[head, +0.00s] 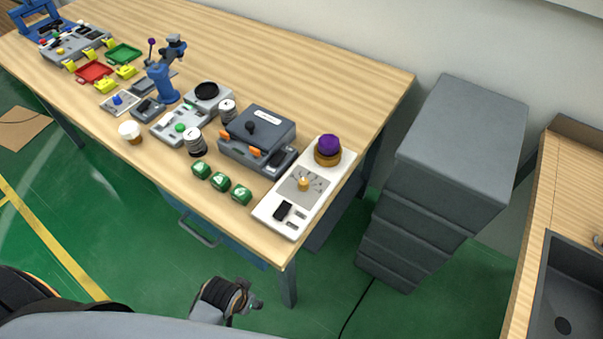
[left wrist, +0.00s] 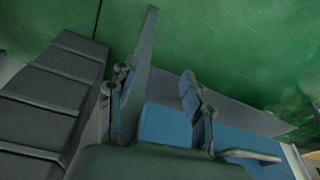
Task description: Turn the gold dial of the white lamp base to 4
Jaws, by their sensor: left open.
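The white lamp base (head: 270,207) lies near the right end of the wooden table in the head view. Its gold dial (head: 303,184) sits in the middle on a grey marked plate; the pointer's number is too small to read. A purple knob (head: 328,143) on a gold ring is at its far end, and a black switch (head: 283,211) at its near end. My left gripper (left wrist: 158,72) is open and empty in the left wrist view, over the green floor and blue drawer unit. It is apart from the lamp base, which that view does not show.
A dark grey machine (head: 258,128) and green cubes (head: 220,181) stand left of the lamp base. A grey drawer cabinet (head: 445,160) stands right of the table. A blue drawer unit with a handle (left wrist: 245,155) is under the table. The floor in front is clear.

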